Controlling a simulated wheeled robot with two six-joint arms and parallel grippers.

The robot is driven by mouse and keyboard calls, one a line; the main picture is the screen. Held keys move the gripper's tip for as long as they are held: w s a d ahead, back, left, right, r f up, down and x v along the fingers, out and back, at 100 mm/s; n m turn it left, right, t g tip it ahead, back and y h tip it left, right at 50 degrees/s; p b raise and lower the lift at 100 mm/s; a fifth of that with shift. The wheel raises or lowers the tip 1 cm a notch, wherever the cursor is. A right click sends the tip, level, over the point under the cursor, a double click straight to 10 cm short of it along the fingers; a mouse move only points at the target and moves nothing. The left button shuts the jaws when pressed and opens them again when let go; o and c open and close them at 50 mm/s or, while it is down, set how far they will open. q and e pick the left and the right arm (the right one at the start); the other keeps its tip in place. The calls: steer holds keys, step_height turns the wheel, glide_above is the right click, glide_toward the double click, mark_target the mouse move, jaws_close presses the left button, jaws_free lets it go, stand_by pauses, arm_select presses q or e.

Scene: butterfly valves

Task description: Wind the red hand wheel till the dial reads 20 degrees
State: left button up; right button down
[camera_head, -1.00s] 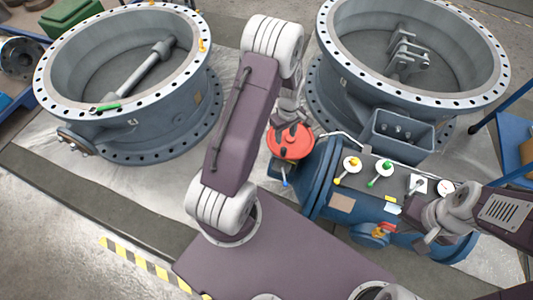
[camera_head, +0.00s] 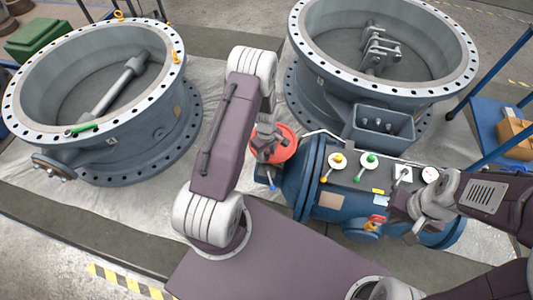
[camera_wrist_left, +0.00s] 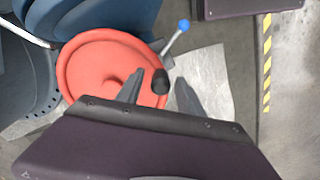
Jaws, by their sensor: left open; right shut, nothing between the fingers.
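The red hand wheel (camera_head: 287,146) is on the left end of the blue valve actuator, partly hidden by my left gripper (camera_head: 266,152). The wheel (camera_wrist_left: 98,62) also shows in the left wrist view. Its black handle knob (camera_wrist_left: 160,82) appears between the fingers of my open left gripper (camera_wrist_left: 160,92); I cannot tell whether they touch it. A small round white dial (camera_head: 430,174) sits at the right of the actuator; its reading is too small to make out. My right gripper (camera_head: 416,226) is shut and empty, in front of the actuator's right part.
A blue-tipped lever (camera_wrist_left: 184,25) stands close beside the wheel. Yellow (camera_head: 325,180) and green (camera_head: 371,157) knobs sit on the actuator (camera_head: 312,177). Two large flanged valve bodies (camera_head: 172,128) (camera_head: 310,100) stand behind. A blue shelf frame (camera_head: 485,115) is at right.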

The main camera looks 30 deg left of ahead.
arm_select(q)
jaws_close()
stand_by(1.3)
